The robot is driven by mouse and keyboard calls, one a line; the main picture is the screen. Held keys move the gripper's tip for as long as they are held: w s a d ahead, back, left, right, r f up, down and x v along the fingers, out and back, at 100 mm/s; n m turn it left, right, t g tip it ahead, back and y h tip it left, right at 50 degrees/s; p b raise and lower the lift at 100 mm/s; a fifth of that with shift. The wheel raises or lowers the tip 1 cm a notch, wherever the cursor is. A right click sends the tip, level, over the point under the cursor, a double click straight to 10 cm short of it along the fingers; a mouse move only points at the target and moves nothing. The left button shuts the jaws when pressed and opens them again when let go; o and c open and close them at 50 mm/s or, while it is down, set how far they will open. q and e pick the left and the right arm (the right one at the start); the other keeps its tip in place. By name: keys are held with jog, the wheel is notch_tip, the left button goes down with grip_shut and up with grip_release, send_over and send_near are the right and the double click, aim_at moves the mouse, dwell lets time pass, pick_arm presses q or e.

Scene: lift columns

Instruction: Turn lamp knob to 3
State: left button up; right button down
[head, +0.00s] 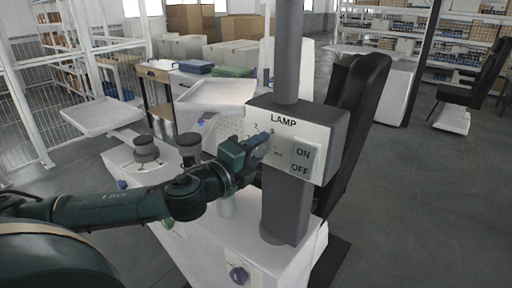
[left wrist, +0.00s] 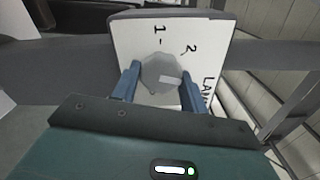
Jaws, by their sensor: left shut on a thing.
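The lamp box (head: 328,133) is a grey box on a column with a white panel marked LAMP. The round grey lamp knob (left wrist: 160,72) is on this panel. My left gripper (head: 258,153) reaches the panel from the left, and in the left wrist view its two blue fingers (left wrist: 158,88) close on the knob's sides. The knob's pale pointer bar points right in that view, with the 1 above and the 2 at upper right. In the head view the gripper largely hides the knob. I cannot make out the 3 clearly. My right gripper is not in view.
An ON/OFF switch (head: 302,160) is on the right of the lamp panel. A black chair back (head: 356,110) stands close behind the box. Pale trays (head: 102,116) and a white console with other knobs (head: 238,275) lie left and below. Open floor is at right.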

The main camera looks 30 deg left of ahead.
pick_arm(q)
jog(key=shift+m, duration=1.6)
jog(key=o, duration=0.9)
jog(key=shift+o, duration=0.2)
jog(key=shift+f, duration=0.1)
